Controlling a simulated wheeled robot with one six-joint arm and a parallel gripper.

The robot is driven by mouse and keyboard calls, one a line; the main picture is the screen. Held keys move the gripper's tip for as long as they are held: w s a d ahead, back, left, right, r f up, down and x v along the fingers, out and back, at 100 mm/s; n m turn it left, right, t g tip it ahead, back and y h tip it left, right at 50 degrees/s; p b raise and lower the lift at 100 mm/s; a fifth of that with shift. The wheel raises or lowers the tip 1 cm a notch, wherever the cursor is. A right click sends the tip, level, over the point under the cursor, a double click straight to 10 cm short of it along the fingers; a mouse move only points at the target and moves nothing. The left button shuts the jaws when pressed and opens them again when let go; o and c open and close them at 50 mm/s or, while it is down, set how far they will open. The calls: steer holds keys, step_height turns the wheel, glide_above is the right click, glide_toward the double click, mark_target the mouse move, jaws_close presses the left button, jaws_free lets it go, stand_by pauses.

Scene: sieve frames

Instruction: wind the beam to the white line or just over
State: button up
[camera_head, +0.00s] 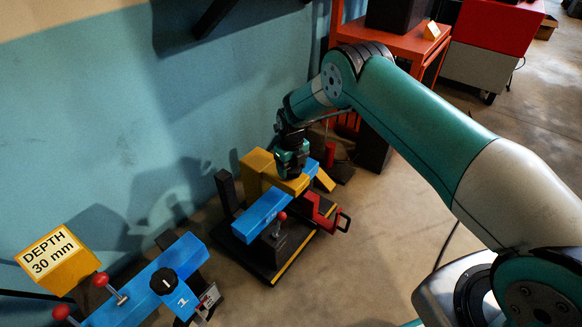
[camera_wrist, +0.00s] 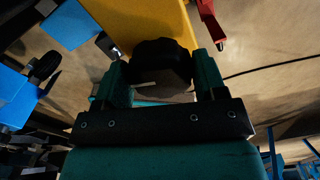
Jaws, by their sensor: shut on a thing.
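My gripper (camera_head: 291,163) points down at the yellow housing (camera_head: 256,163) of the machine in the middle of the head view. In the wrist view my gripper (camera_wrist: 161,62) is shut on a dark lobed knob (camera_wrist: 160,63), with a finger on each side. A short pale mark shows on the knob's near side. A blue beam (camera_head: 262,212) runs through the machine beneath the yellow housing. Blue parts also show at the left of the wrist view (camera_wrist: 18,98). I cannot make out the white line on the beam; my gripper hides part of the machine's top.
A second blue beam (camera_head: 140,296) with a black knob (camera_head: 163,281) and red-balled levers stands lower left. A yellow sign (camera_head: 55,258) reads "DEPTH 30 mm". A red handle (camera_head: 343,221) juts right from the machine. An orange table (camera_head: 400,40) stands behind.

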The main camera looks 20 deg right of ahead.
mark_target(292, 168)
steer(key=shift+s+d+f, duration=0.1)
steer(key=shift+s+f, duration=0.05)
steer(key=shift+s, duration=0.15)
steer(key=o, duration=0.9)
steer(key=shift+w, duration=0.1)
steer(key=shift+w+r, duration=0.1)
steer(key=shift+r, duration=0.25)
step_height(292, 168, up, 17)
steer(key=p, duration=0.4)
steer(key=shift+p, duration=0.4)
